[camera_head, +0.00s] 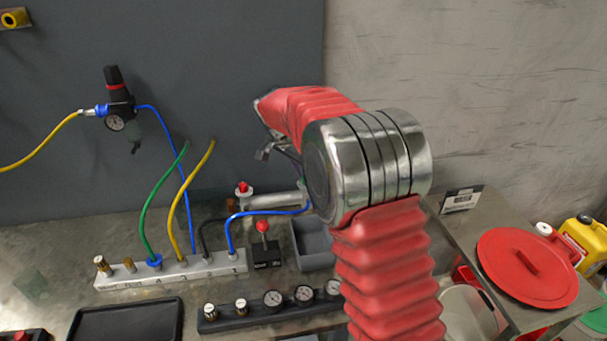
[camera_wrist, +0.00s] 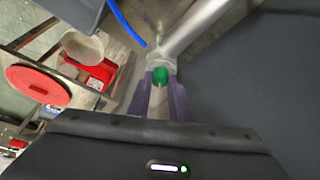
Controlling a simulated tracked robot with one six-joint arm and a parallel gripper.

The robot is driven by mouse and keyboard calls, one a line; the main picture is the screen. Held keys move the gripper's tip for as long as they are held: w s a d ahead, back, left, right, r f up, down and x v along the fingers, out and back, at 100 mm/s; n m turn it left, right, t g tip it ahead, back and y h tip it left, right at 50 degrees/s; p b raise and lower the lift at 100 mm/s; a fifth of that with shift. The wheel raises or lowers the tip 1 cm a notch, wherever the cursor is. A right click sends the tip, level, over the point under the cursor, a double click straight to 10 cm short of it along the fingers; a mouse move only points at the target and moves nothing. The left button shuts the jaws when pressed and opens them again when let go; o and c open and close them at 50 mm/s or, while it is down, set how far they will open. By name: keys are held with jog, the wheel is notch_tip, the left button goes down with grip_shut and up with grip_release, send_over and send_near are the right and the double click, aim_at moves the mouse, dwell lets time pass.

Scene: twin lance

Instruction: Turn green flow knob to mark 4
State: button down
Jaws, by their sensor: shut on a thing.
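The green flow knob (camera_wrist: 160,76) sits at the end of a silver cylinder (camera_wrist: 192,28) in the wrist view. The two purple fingers of my gripper (camera_wrist: 161,84) stand on either side of it and are shut on it. The scale marks and the knob's setting are too small to read. In the head view the silver cylinder (camera_head: 270,199) lies at the foot of the grey wall panel, and my red arm hides the knob and most of my gripper.
A blue hose (camera_head: 268,212) runs from the manifold block (camera_head: 172,273) towards the cylinder. A red-knobbed lever valve (camera_head: 265,250) and a grey bin (camera_head: 312,243) stand close by. A gauge strip (camera_head: 257,311) lies in front. A red lid (camera_head: 527,267) is at right.

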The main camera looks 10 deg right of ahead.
jog(key=c, duration=1.6)
grip_release()
jog(key=v, duration=1.3)
jog(key=shift+a+r, duration=0.15)
jog(key=shift+r, duration=0.15)
